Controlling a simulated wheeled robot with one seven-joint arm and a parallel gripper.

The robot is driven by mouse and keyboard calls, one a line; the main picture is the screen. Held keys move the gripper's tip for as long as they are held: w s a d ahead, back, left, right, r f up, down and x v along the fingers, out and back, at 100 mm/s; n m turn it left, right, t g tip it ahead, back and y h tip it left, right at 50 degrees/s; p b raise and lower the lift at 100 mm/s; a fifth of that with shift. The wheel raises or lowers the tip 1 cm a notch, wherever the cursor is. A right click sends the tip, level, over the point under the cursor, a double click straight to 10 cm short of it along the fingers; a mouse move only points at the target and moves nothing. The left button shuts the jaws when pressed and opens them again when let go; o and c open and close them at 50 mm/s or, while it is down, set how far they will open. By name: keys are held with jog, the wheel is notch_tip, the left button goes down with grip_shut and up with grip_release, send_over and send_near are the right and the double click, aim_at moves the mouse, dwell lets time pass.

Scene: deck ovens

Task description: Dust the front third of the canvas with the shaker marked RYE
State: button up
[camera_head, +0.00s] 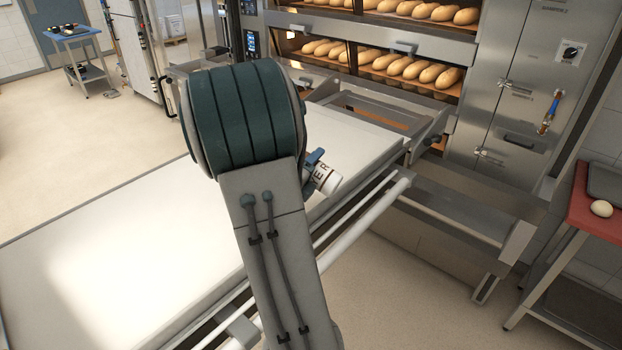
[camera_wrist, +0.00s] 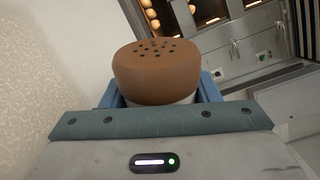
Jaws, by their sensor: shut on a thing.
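My gripper (camera_head: 315,163) is shut on a shaker (camera_head: 325,180), which is white with dark lettering. The lettering is only partly visible, so I cannot read the whole word. The shaker is tilted, and my arm hides part of it. In the wrist view its brown cap with several dark holes (camera_wrist: 158,72) stands between the blue fingers (camera_wrist: 212,88). The pale canvas (camera_head: 120,255) lies on the long loader, stretching from the lower left towards the oven. The shaker is seen over the canvas's right edge; its height above it is unclear. I can make out no dusting on the canvas.
The deck oven (camera_head: 385,40) with rows of loaves stands behind the loader. A metal rail (camera_head: 370,205) runs along the loader's right side. A red-topped table (camera_head: 590,215) with a pale round thing (camera_head: 601,208) is at the far right. A blue table (camera_head: 70,35) stands far left.

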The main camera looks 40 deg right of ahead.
jog(key=m+b, duration=0.1)
jog(key=m, duration=0.2)
jog(key=shift+w+r+b, duration=0.1)
jog(key=shift+r+b, duration=0.1)
jog(key=shift+b, duration=0.2)
jog(key=r+m+b, duration=0.1)
jog(key=m, duration=0.1)
jog(key=w+r+m+b, duration=0.1)
jog(key=m, duration=0.1)
jog(key=shift+a+b, duration=0.2)
jog(key=shift+b, duration=0.2)
jog(key=r+m+b, duration=0.1)
jog(key=m, duration=0.1)
jog(key=w+r+m+b, duration=0.1)
jog(key=m+b, duration=0.1)
jog(key=shift+w+a+r+m+b, duration=0.1)
jog(key=shift+w+a+m+b, duration=0.1)
jog(key=shift+m+b, duration=0.1)
jog(key=shift+w+a+r+m+b, duration=0.1)
jog(key=shift+w+r+m+b, duration=0.1)
jog(key=shift+r+m+b, duration=0.35)
jog(key=shift+w+r+m+b, duration=0.2)
jog(key=shift+r+m+b, duration=0.15)
jog(key=shift+m, duration=0.4)
jog(key=shift+f, duration=0.1)
